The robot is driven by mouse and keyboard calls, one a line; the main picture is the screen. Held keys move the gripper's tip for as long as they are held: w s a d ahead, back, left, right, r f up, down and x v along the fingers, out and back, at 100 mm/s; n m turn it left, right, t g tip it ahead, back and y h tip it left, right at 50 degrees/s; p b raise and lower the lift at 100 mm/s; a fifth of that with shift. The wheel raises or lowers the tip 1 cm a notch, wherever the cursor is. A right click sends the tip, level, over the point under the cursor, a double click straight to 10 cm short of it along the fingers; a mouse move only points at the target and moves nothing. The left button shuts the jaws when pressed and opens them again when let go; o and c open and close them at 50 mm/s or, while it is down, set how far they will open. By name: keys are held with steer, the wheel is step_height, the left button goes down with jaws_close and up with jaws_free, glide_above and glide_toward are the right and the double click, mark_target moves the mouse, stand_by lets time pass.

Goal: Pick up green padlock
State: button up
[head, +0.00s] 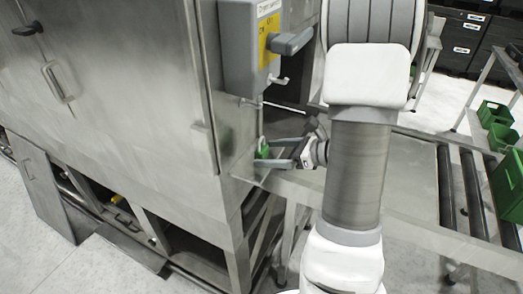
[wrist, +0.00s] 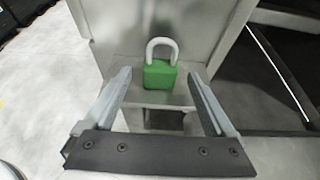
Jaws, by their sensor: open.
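The green padlock (wrist: 160,76) has a green body and a pale grey shackle pointing up. In the wrist view it stands upright on a small metal ledge, close to the metal panel behind it. My gripper (wrist: 161,88) is open, with one finger to the left and one to the right of the padlock's body. I see no contact between the fingers and the padlock. In the head view the padlock (head: 263,149) shows small and partly hidden between the fingers of my gripper (head: 268,153), beside the washer's corner.
The washer's steel cabinet (head: 120,90) fills the left. A grey switch box (head: 240,50) with a handle (head: 292,42) and a hook (head: 279,80) sits above the padlock. A roller conveyor (head: 446,190) and green crates (head: 508,180) are at the right.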

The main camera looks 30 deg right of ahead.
mark_target(262, 139)
steer(key=shift+w+a+f, duration=0.25)
steer(key=shift+w+a, duration=0.15)
steer(key=shift+w, duration=0.1)
jaws_close()
steer(key=shift+r, duration=0.2)
steer(key=shift+r, duration=0.55)
steer(key=r, duration=0.2)
steer(key=s+d+r, duration=0.1)
steer(key=shift+r, duration=0.2)
steer(key=a+r+b+v, duration=0.1)
steer(key=v, duration=1.1)
steer(key=shift+r, duration=0.25)
